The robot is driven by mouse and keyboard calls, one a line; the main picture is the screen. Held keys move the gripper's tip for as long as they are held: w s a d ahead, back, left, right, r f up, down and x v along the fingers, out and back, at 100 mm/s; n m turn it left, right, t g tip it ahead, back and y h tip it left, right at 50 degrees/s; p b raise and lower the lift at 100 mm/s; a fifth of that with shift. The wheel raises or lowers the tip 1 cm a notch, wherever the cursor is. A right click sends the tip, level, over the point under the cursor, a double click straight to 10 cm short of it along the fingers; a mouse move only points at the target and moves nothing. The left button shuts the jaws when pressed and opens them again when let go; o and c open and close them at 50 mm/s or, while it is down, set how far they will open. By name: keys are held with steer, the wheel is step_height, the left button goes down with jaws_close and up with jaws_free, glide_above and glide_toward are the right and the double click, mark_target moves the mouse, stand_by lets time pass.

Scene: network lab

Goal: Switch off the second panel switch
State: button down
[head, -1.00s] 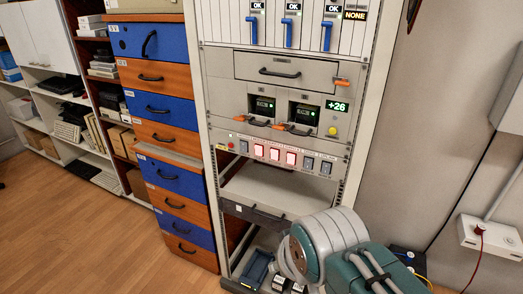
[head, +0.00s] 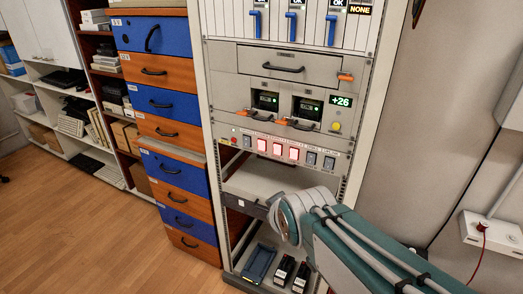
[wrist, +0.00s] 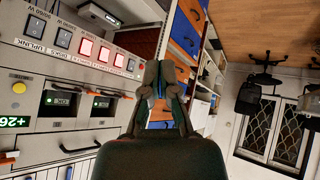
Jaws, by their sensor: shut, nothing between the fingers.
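A row of switches runs across the rack's switch panel (head: 228,130). Counting from the left, the second switch (head: 262,145) glows red, as do the two after it; the first switch (head: 247,142) and the two at the right end are dark grey. The row also shows turned around in the wrist view, where the second switch (wrist: 119,60) is lit. My gripper (wrist: 160,68) is shut and empty. In the wrist view its tips lie just beyond the first-switch end of the row; I see no contact. In the head view my arm hides the gripper.
Above the panel are two device modules with orange-ended handles (head: 265,102), a +26 display (head: 341,101) and a yellow button (head: 335,126). Blue and orange drawers (head: 170,170) stand left of the rack. Black boxes (head: 284,268) sit low in it. The floor at left is clear.

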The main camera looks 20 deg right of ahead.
steer(key=w+d+f+n+t, duration=0.2)
steer(key=w+f+n+t, duration=0.1)
steer(key=w+n+t, duration=0.2)
steer(key=w+d+f+n+t, duration=0.3)
steer(key=w+f+n+t, duration=0.1)
steer(key=w+n, duration=0.6)
steer(key=shift+w+t+y, duration=0.3)
steer(key=shift+w+t, duration=0.5)
steer(key=shift+w, duration=1)
steer(key=shift+w, duration=0.1)
glide_toward(258, 144)
steer(key=w+a, duration=0.3)
steer(key=w, duration=0.1)
steer(key=w+d, duration=0.2)
steer(key=shift+d+r, duration=0.25)
steer(key=shift+r, duration=0.05)
steer(key=shift+w+d, duration=0.3)
